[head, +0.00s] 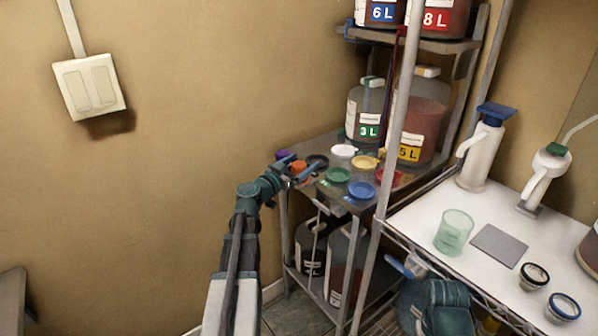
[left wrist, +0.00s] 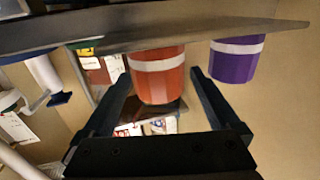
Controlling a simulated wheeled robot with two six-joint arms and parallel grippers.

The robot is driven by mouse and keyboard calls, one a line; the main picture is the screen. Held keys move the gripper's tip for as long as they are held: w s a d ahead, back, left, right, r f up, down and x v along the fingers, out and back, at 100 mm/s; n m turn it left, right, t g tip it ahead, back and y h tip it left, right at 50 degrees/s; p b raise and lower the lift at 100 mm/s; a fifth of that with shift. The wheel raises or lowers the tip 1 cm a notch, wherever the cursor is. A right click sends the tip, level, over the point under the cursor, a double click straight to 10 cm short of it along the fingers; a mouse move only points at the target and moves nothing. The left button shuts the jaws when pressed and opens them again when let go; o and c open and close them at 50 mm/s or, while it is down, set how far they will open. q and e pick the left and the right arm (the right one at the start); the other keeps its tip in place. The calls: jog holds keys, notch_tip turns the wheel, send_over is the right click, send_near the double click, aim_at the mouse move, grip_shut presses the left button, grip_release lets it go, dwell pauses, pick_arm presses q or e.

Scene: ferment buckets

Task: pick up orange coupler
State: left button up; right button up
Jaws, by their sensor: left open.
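The orange coupler (head: 299,167) stands at the left part of the dark shelf top in the head view, partly hidden by my left gripper (head: 293,172). In the left wrist view the orange coupler (left wrist: 158,77), with a pale band, shows between the two fingertips of my left gripper (left wrist: 160,75). Both fingers are open, with a visible gap on each side of it. A purple coupler (left wrist: 236,62) stands beside it, outside the right-hand finger; it also shows in the head view (head: 282,155).
Black (head: 317,161), green (head: 338,174), blue (head: 361,190), yellow (head: 364,162), white (head: 344,150) and red (head: 389,176) round pieces stand close by on the shelf top. Jugs stand behind them. A shelf post (head: 397,120) rises at the right.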

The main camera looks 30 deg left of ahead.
pick_arm(q)
jog(key=shift+w+d, duration=0.15)
jog(key=shift+w, duration=1.05)
grip_shut()
